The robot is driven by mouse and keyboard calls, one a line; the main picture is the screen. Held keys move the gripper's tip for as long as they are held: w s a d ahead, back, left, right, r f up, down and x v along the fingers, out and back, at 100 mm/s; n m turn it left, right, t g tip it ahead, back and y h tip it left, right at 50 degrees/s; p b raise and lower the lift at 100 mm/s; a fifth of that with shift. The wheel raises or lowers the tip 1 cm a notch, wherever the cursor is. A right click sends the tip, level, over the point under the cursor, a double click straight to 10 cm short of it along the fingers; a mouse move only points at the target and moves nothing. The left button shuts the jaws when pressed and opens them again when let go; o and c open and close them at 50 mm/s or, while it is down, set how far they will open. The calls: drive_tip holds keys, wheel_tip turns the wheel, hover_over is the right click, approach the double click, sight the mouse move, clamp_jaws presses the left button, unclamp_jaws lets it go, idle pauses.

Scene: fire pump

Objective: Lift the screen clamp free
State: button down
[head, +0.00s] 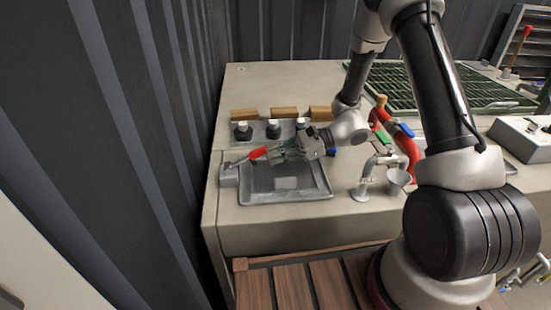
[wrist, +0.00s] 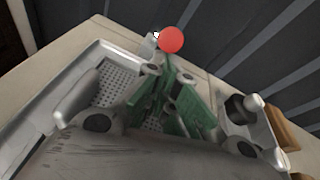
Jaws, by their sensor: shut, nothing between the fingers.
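The screen clamp shows in the head view as a red handle (head: 258,153) beside a grey block (head: 229,174) at the left edge of a tray with a perforated screen (head: 262,180). In the wrist view the handle's round red end (wrist: 171,39) lies just beyond my fingertips. My gripper (head: 274,153) is over the back edge of the screen, its fingers pointing left at the red handle. In the wrist view its green fingers (wrist: 178,85) are together with nothing between them. Whether the fingertips touch the handle I cannot tell. The fingers hide part of the screen.
Several dark knobs with white tops (head: 272,129) stand on a plate behind the tray, with wooden blocks (head: 284,113) behind them. A tap with a cup (head: 398,180) and a red pipe (head: 408,150) stand to the right. A corrugated wall (head: 150,120) rises on the left.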

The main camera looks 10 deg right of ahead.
drive_tip(key=shift+a+r+h, duration=0.1)
drive_tip(key=shift+r+h, duration=0.2)
drive_tip(key=shift+r, duration=0.2)
drive_tip(key=a+r+h, duration=0.1)
drive_tip(key=r+h, duration=0.1)
drive_tip(key=a+r+h, duration=0.3)
drive_tip(key=r+h, duration=0.2)
drive_tip(key=shift+a+r, duration=0.1)
drive_tip(key=shift+a, duration=0.3)
drive_tip(key=shift+w+a+r, duration=0.15)
drive_tip(key=shift+a+r, duration=0.3)
drive_tip(key=shift+a, duration=0.1)
drive_tip(key=shift+a+r, duration=0.4)
drive_tip(key=shift+a, duration=0.45)
drive_tip(key=shift+a+r, duration=0.35)
drive_tip(key=shift+a, duration=0.5)
drive_tip(key=shift+w+a+r, duration=0.1)
drive_tip(key=shift+a+r, duration=0.05)
drive_tip(key=shift+a, duration=0.05)
drive_tip(key=shift+r, duration=0.1)
